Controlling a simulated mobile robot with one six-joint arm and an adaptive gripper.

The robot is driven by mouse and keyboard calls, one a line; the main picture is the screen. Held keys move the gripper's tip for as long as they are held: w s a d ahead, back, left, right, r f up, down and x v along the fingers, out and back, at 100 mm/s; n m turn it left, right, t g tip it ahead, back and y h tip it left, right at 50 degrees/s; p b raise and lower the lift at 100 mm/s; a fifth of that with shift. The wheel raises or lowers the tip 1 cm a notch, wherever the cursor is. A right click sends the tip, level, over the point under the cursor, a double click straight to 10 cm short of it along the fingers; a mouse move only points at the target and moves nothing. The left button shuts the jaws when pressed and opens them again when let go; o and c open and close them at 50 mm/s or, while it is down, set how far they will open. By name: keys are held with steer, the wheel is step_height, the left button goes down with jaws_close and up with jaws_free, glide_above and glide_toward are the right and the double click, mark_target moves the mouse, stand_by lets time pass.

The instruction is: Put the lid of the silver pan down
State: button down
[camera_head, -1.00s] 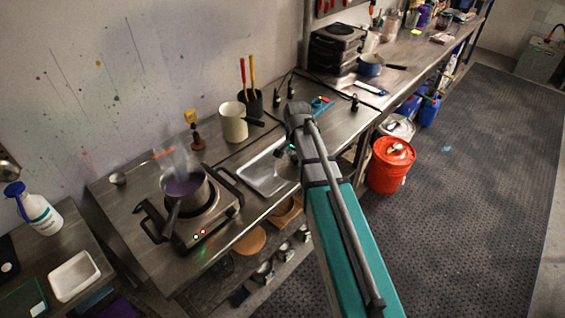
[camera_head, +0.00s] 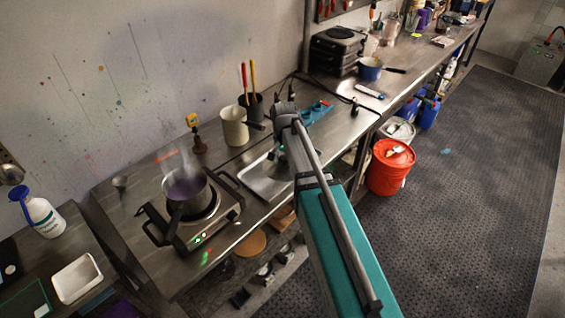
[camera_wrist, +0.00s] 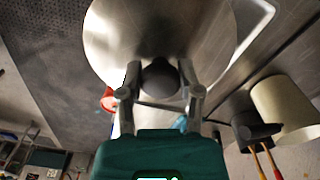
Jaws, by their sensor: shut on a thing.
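The silver pan (camera_head: 190,207) stands on a hot plate on the steel bench, uncovered, with purple liquid in it and steam above. Its handle points toward the front. My gripper (camera_wrist: 160,74) is shut on the dark round knob (camera_wrist: 160,82) of a wide silver lid (camera_wrist: 108,38) in the wrist view. The lid fills the upper middle of that view. In the head view my arm reaches over the bench right of the pan, and my own wrist hides most of the gripper and lid.
A shallow metal tray (camera_head: 262,187) lies right of the hot plate (camera_head: 203,232), partly behind my arm. A cream mug (camera_head: 233,127) and a dark tool holder (camera_head: 252,106) stand behind it. A red bucket (camera_head: 391,172) stands on the floor. The bench's back right holds a blue pot (camera_head: 370,71).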

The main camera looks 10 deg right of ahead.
mark_target(281, 153)
steer(key=w+f+b, duration=0.1)
steer(key=w, duration=0.1)
steer(key=w+f+b, duration=0.1)
steer(key=w, duration=0.2)
steer(key=w+f+b, duration=0.1)
steer(key=w, duration=0.1)
steer(key=shift+w+d+f, duration=0.25)
steer(key=shift+d, duration=0.1)
steer(key=w+f+b, duration=0.1)
steer(key=f+b, duration=0.1)
steer(key=w+f+b, duration=0.2)
steer(key=shift+w+d, duration=0.2)
steer(key=shift+w+d+f+b, duration=0.1)
steer(key=shift+w+f+b, duration=0.4)
steer(key=shift+b, duration=0.05)
steer(key=shift+w+f+b, duration=0.3)
steer(key=shift+f+b, duration=0.15)
steer(key=shift+w+f+b, duration=0.1)
steer(key=shift+f+b, duration=1.45)
steer(key=shift+f, duration=0.2)
steer(key=shift+c, duration=1.4)
jaws_free()
steer(key=shift+r, duration=0.1)
